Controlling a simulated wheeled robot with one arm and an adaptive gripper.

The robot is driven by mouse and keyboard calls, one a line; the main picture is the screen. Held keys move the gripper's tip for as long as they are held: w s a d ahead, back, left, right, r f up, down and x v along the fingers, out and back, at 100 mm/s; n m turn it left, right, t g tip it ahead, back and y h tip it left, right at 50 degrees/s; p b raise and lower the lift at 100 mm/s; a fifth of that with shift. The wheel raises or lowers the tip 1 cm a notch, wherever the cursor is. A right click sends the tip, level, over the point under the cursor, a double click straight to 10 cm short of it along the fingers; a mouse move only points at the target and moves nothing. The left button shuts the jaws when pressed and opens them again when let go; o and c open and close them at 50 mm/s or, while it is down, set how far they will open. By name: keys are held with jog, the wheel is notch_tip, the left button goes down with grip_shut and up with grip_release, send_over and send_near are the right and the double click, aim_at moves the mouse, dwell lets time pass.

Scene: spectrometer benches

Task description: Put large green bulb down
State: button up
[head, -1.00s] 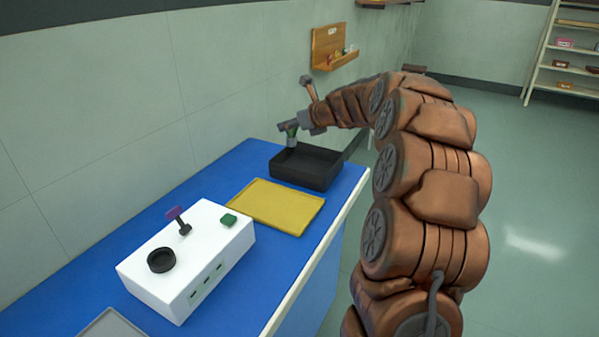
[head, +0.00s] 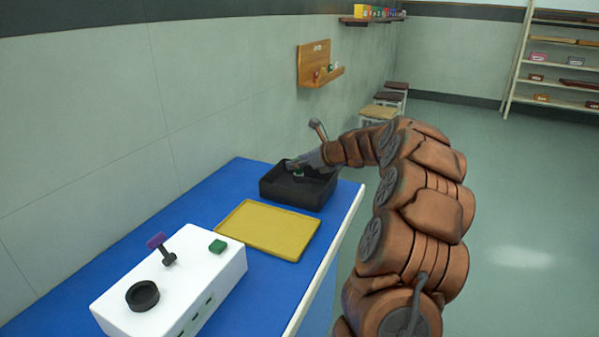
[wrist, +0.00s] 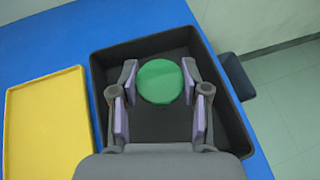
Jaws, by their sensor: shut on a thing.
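The large green bulb (wrist: 160,82) shows as a round green top in the wrist view, between the two fingers of my gripper (wrist: 159,90). My gripper is shut on it. Both are inside the black tray (wrist: 218,60), over its floor. In the head view my gripper (head: 297,168) reaches down within the tray (head: 290,193) at the far end of the blue bench, and a bit of the green bulb (head: 299,173) shows under it. The bulb's lower part is hidden, so I cannot tell whether it touches the tray floor.
A yellow tray (head: 268,230) lies beside the black tray. A white instrument box (head: 190,275) with a black ring, a purple-topped lever and a green button stands nearer. A wooden wall rack (head: 315,70) hangs behind. Open floor lies right of the bench.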

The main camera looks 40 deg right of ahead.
aim_at(300, 173)
jog(key=shift+f, duration=1.4)
jog(key=shift+f, duration=0.25)
jog(key=o, duration=1.3)
jog(key=shift+c, duration=0.2)
jog(key=shift+r, duration=0.1)
jog(key=shift+d+r, duration=0.1)
jog(key=shift+r, duration=0.05)
jog(key=v, duration=1.1)
jog(key=shift+s, duration=0.3)
jog(key=shift+s+r, duration=0.15)
